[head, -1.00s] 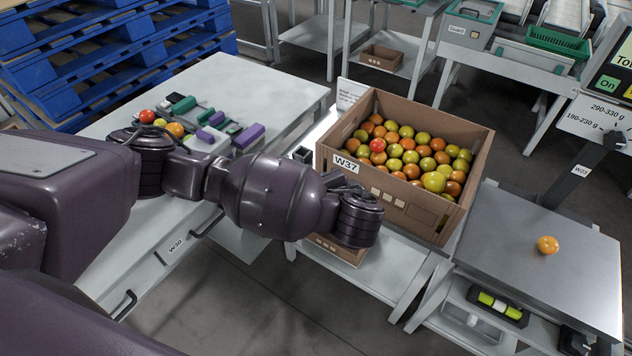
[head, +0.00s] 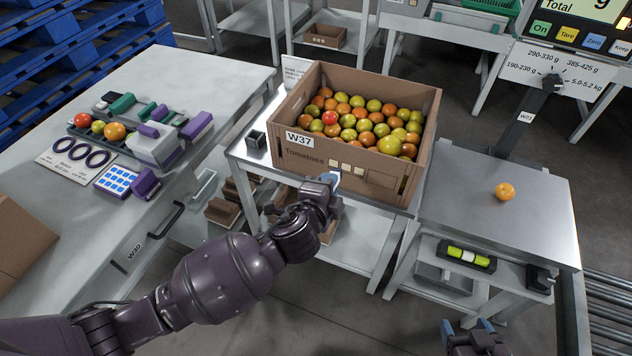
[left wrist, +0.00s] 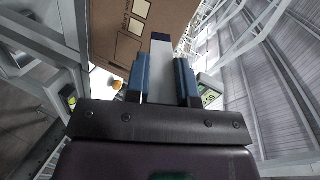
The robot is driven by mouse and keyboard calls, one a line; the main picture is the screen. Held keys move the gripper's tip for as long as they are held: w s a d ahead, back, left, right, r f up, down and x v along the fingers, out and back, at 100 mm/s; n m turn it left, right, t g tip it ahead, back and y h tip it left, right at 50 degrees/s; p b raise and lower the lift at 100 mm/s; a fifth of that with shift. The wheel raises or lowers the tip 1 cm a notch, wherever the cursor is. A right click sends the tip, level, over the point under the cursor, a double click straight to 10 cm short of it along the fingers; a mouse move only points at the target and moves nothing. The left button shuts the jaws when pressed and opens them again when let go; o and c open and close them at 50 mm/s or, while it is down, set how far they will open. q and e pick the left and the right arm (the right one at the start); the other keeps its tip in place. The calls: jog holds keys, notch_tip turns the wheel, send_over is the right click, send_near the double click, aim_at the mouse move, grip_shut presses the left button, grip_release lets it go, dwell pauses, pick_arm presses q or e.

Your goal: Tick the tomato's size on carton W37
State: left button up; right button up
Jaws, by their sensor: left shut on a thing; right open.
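The brown carton W37 (head: 297,145) stands on a stand, full of red, orange and green tomatoes. Its front has a row of pale boxes (head: 346,169) and an outlined panel. My left gripper (head: 328,183) is just in front of that face, shut on a slim white and dark marker-like thing (left wrist: 160,44). The marker points at the carton face (left wrist: 172,14); I cannot tell whether it touches. No mark shows clearly on the boxes. A single orange tomato (head: 505,191) rests on the steel scale plate (head: 465,205). My right gripper (head: 470,328) is open at the bottom edge.
The scale display (head: 585,25) and a size card (head: 560,75) with gram ranges stand behind the scale. The left table (head: 200,80) holds sample tomatoes, a ring gauge card (head: 80,153) and stamp-like tools. A black holder (head: 257,139) sits left of the carton.

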pick_arm(q)
jog(key=shift+a+f+m+h+b, duration=0.95)
jog(key=shift+f+h+b, duration=0.75)
jog(key=shift+f, duration=1.7)
jog(key=shift+t, duration=0.4)
jog(key=x, duration=0.1)
jog(key=b+x, duration=0.1)
jog(key=x, duration=0.1)
jog(key=b+x, duration=0.1)
jog(key=x, duration=0.1)
jog(key=shift+w+a+r, duration=0.1)
jog(key=shift+w+r, duration=0.2)
jog(key=shift+w, duration=0.05)
pick_arm(e)
jog(key=shift+g, duration=0.4)
jog(key=f, duration=0.5)
jog(key=shift+s+a+f, duration=0.1)
jog(key=shift+s+f, duration=0.1)
jog(key=shift+s, duration=0.2)
pick_arm(q)
jog(key=shift+a, duration=0.1)
pick_arm(e)
jog(key=shift+w+r, duration=0.2)
jog(key=shift+r, duration=0.25)
jog(key=shift+f, duration=0.1)
pick_arm(q)
jog(key=shift+w, duration=0.45)
